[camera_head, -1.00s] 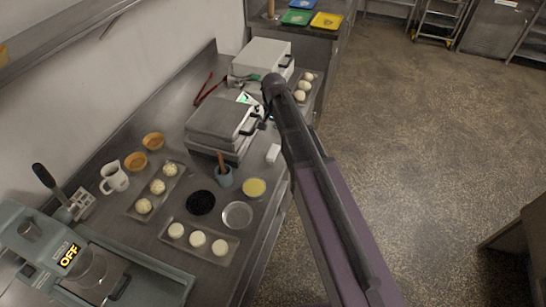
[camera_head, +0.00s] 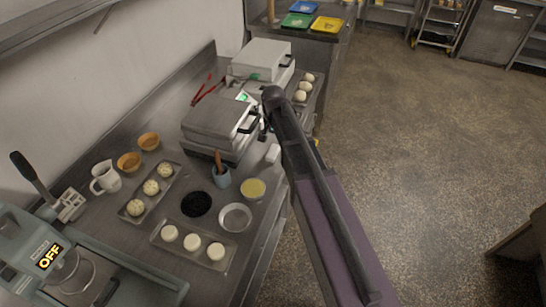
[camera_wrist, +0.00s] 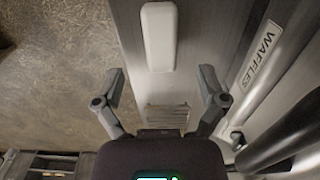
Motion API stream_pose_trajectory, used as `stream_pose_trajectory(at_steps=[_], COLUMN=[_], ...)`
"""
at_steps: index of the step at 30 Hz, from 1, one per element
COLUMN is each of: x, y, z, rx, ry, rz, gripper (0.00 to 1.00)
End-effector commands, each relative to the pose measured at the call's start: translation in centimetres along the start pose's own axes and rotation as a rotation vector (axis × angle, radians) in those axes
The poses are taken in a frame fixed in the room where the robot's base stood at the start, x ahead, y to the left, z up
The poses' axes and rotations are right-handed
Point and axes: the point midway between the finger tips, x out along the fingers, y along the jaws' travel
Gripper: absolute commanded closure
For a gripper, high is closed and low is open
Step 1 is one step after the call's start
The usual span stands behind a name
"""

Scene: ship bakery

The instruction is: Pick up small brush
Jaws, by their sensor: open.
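My gripper (camera_wrist: 161,77) is open in the wrist view, with nothing between its fingertips. Between the lower parts of its fingers, below them, lies a small pale ridged piece (camera_wrist: 167,116); it may be the brush's bristles, but I cannot tell. A white rounded block (camera_wrist: 158,36) lies just beyond the fingertips, and it also shows in the head view (camera_head: 272,153). A wooden handle (camera_head: 218,159) stands tilted in a blue cup (camera_head: 222,178) in front of the near waffle iron; its lower end is hidden. In the head view my arm largely hides the gripper.
The near waffle iron (camera_head: 218,120) stands left of my gripper; its "WAFFLES" label (camera_wrist: 259,54) shows close by in the wrist view. A yellow bowl (camera_head: 253,188), a dark bowl (camera_head: 196,204) and a tray of white rounds (camera_head: 193,246) stand nearer. Open floor (camera_head: 430,130) lies right.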

Motion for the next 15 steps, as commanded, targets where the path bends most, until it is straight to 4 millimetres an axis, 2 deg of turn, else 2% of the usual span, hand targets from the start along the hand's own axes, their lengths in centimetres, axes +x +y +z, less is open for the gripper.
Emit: stream_pose_trajectory(at_steps=[15], x=[0.64], y=[-0.02], z=[0.02], rx=[0.0], ry=[0.0], rz=[0.0], gripper=[0.09])
